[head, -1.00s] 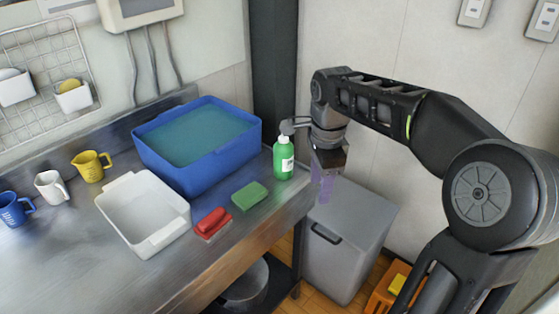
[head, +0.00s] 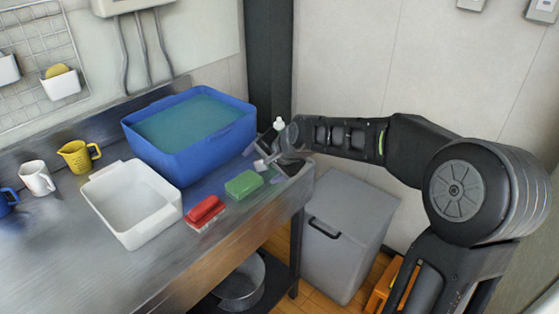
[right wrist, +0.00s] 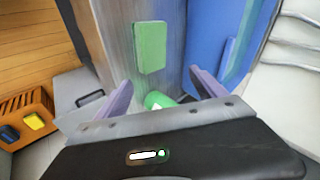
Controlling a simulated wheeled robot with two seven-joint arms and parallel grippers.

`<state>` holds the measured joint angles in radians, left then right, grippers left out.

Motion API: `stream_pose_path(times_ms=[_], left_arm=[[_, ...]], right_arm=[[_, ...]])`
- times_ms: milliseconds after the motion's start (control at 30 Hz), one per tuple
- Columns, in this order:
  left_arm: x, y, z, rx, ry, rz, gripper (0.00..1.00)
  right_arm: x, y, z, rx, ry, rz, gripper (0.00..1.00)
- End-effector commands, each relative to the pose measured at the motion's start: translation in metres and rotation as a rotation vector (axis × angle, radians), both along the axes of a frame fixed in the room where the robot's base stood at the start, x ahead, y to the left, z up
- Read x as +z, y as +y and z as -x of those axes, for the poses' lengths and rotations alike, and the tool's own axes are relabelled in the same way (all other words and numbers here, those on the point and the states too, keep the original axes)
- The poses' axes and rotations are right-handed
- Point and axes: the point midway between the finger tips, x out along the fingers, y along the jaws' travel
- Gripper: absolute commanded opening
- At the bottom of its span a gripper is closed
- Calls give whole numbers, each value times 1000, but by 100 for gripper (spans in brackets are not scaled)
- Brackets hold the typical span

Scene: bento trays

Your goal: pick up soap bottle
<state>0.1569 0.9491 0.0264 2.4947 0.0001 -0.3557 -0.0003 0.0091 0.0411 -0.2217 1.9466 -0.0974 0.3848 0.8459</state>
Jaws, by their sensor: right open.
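The green soap bottle stands at the right end of the steel counter, beside the blue tub. In the head view only its pale pump top (head: 279,123) shows clearly, behind my right gripper (head: 273,167), and the arm hides most of its body. In the right wrist view, part of the green bottle (right wrist: 158,100) shows between the two purple fingers of my right gripper (right wrist: 162,88). The fingers are apart, one on each side of it. The gripper's palm hides the rest, and I cannot tell whether a finger touches it. My left gripper is not in view.
A blue tub (head: 181,163) of water and a white basin (head: 152,217) stand behind and left. A grey bin (head: 343,235) stands right of the counter.

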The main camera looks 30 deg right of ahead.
Motion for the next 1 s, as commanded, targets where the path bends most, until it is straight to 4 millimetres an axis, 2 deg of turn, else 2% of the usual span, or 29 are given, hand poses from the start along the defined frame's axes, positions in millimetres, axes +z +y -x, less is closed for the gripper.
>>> stream_pose_path(times_ms=[33, 100, 200, 333, 500, 667, 1000], left_arm=[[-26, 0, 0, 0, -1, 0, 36], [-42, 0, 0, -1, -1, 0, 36], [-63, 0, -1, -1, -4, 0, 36], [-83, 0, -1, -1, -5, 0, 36], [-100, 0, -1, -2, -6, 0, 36], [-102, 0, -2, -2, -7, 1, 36], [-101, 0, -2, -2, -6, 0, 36]], right_arm=[[-22, 2, -16, 59, -104, 82, 80], [-27, -1, -35, 116, -250, 232, 80], [-29, -15, -50, 145, -408, 483, 80], [-29, -39, -51, 122, -502, 796, 80], [-24, -64, -36, 66, -508, 1110, 80], [-18, -75, -28, 36, -489, 1234, 80], [-16, -77, -29, 34, -488, 1242, 80]])
